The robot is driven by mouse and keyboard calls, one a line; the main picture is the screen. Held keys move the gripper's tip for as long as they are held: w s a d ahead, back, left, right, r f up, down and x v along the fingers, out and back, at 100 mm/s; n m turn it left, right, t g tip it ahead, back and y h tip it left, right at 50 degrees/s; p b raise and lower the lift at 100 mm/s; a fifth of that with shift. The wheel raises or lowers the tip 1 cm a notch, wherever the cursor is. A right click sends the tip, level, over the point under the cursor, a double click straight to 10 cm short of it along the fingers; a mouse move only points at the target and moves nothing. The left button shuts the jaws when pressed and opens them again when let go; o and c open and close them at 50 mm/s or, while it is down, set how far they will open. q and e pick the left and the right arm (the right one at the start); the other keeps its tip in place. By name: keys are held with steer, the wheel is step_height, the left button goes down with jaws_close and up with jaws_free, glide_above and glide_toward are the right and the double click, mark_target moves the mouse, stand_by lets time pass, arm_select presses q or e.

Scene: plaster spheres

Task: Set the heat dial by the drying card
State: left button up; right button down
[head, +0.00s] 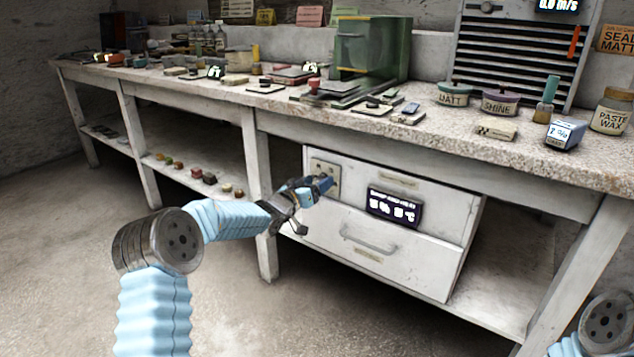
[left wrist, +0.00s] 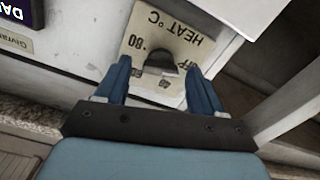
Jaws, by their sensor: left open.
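The heat dial (left wrist: 160,62) is a dark knob on a beige plate (left wrist: 132,45) marked "HEAT °C", upside down in the left wrist view, with "80", "60" and "40" legible. In the head view the plate (head: 318,167) is on the upper left of a white two-drawer cabinet front. My left gripper (head: 318,190) is open in front of the plate. In the left wrist view its blue fingers (left wrist: 158,78) are either side of the dial; I cannot tell whether they touch it. My right gripper is out of view. I cannot pick out the drying card for sure.
The cabinet (head: 440,248) has a dark display (head: 394,207) and a handle (head: 368,240) below. It sits under a cluttered bench (head: 480,155). Coloured cards, yellow (head: 266,16) and pink (head: 310,16), are at the back wall. A bench leg (head: 260,200) stands left of the cabinet.

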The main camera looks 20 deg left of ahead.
arm_select(q)
steer(key=shift+w+d, duration=0.1)
steer(key=shift+w, duration=0.2)
steer(key=c, duration=1.1)
steer(key=shift+o, duration=0.2)
steer(key=shift+d+f+m+b, duration=0.1)
steer(key=shift+f+m+b, duration=0.05)
steer(key=shift+m+b, duration=5.85)
steer(key=shift+m+p, duration=0.75)
steer(key=shift+m, duration=0.25)
steer(key=o, duration=1.1)
steer(key=shift+c, duration=0.2)
